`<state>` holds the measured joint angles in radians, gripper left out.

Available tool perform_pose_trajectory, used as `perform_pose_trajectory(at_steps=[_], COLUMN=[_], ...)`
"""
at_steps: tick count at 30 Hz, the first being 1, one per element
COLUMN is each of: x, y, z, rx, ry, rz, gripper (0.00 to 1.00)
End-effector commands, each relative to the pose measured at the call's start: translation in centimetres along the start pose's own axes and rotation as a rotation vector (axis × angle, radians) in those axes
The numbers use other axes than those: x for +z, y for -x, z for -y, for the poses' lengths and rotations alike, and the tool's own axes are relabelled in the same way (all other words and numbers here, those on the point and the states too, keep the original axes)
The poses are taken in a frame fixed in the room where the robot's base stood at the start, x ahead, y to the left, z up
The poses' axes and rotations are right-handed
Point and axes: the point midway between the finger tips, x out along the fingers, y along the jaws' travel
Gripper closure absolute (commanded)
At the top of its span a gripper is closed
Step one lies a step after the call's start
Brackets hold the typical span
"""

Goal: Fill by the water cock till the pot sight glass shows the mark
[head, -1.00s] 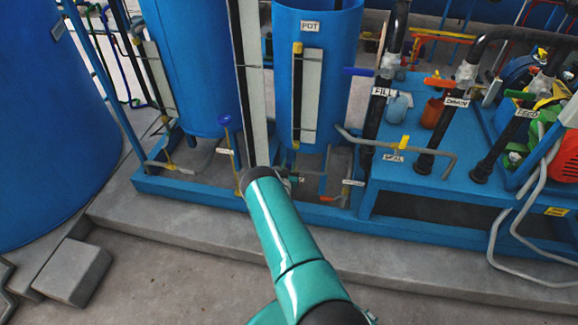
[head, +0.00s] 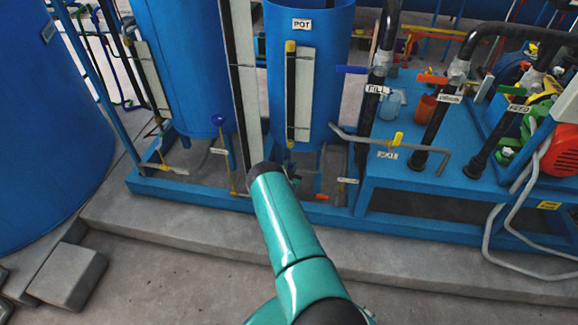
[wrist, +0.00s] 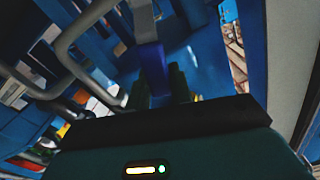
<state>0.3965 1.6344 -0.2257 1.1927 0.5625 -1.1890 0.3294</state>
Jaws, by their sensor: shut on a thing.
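The blue pot (head: 332,85) stands upright at the centre of the head view, under its POT label. Its sight glass (head: 291,95) is a dark upright tube with yellow end fittings, beside a pale strip; I cannot read a level or mark. In the wrist view my gripper (wrist: 160,90) is shut on a blue handle (wrist: 152,58), which passes between its dark fingers. Another blue lever (head: 351,70) sits by the FILL label (head: 377,90).
A grey bent pipe (head: 440,162) and a yellow-handled valve (head: 397,139) lie right of the pot. A blue-knobbed brass stem (head: 218,120) stands left. A concrete step (head: 180,220) runs in front; the floor before it has a loose block (head: 67,273).

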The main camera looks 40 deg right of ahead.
Motion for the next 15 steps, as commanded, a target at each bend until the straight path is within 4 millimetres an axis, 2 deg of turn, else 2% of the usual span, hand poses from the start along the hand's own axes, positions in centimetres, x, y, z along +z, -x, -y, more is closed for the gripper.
perform_pose_trajectory(at_steps=[2,3,6,15], x=[0.12,0.12,0.1,0.05], y=[0.09,0.09,0.08,0.16], z=[0.03,0.04,0.04,0.04], rx=[0.0,0.0,0.0,0.0], ry=[0.0,0.001,0.001,0.002], rz=[0.002,0.002,0.002,0.001], gripper=[1.0,0.72,0.56,0.56])
